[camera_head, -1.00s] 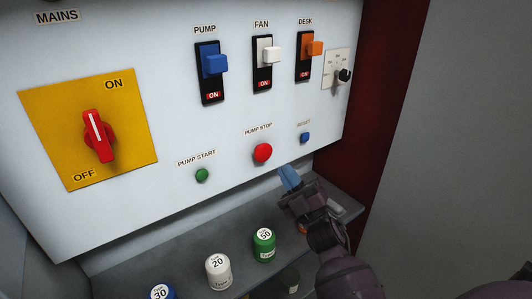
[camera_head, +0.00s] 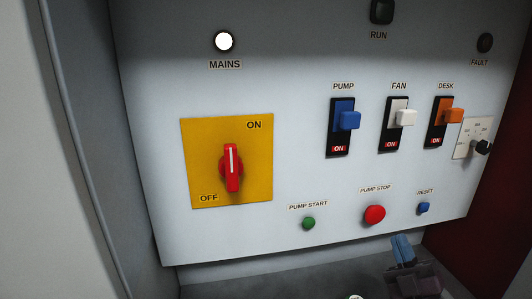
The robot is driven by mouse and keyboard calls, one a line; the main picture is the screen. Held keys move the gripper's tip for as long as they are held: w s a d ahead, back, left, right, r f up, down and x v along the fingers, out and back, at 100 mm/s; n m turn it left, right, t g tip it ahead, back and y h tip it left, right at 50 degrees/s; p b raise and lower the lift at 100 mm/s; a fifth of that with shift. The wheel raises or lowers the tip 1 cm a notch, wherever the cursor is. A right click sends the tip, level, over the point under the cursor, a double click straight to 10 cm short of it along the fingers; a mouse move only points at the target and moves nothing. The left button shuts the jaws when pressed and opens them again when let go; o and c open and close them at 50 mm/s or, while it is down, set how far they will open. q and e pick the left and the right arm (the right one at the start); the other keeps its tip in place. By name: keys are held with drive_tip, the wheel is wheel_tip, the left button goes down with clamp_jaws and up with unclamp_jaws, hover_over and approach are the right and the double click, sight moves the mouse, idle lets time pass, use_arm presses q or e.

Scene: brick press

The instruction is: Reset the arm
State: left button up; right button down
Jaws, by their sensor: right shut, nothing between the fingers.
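My right gripper (camera_head: 402,248) is at the lower right of the head view, below the panel's bottom edge. Its blue fingers are together with nothing between them. They point up toward the panel, below the red pump stop button (camera_head: 374,215) and the small blue reset button (camera_head: 423,208), and look apart from both. Most of my right arm is cut off by the lower frame edge. My left gripper is not in view.
The white panel (camera_head: 300,120) carries a red rotary switch (camera_head: 231,168) on a yellow plate, the lit mains lamp (camera_head: 223,41), a green start button (camera_head: 308,223), and blue (camera_head: 349,120), white (camera_head: 405,117) and orange (camera_head: 453,115) levers. A grey shelf (camera_head: 290,283) lies below.

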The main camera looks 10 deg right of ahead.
wheel_tip(320, 180, down, 16)
drive_tip(key=s+m+g+h, duration=0.1)
drive_tip(key=m+g+h, duration=0.8)
drive_tip(key=m, duration=0.4)
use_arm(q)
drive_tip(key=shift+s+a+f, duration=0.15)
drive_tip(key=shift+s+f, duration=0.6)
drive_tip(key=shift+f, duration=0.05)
use_arm(e)
drive_tip(key=s+a+f+g+y, duration=0.1)
drive_tip(key=s+a+f+g, duration=0.1)
drive_tip(key=s+f, duration=0.5)
drive_tip(key=s+a+f+g+y, duration=0.1)
drive_tip(key=s+a+f+g, duration=0.1)
drive_tip(key=s+f, duration=0.6)
drive_tip(key=s+g, duration=0.1)
drive_tip(key=s, duration=0.2)
drive_tip(key=shift+a+m+g, duration=0.3)
drive_tip(key=shift+g, duration=0.1)
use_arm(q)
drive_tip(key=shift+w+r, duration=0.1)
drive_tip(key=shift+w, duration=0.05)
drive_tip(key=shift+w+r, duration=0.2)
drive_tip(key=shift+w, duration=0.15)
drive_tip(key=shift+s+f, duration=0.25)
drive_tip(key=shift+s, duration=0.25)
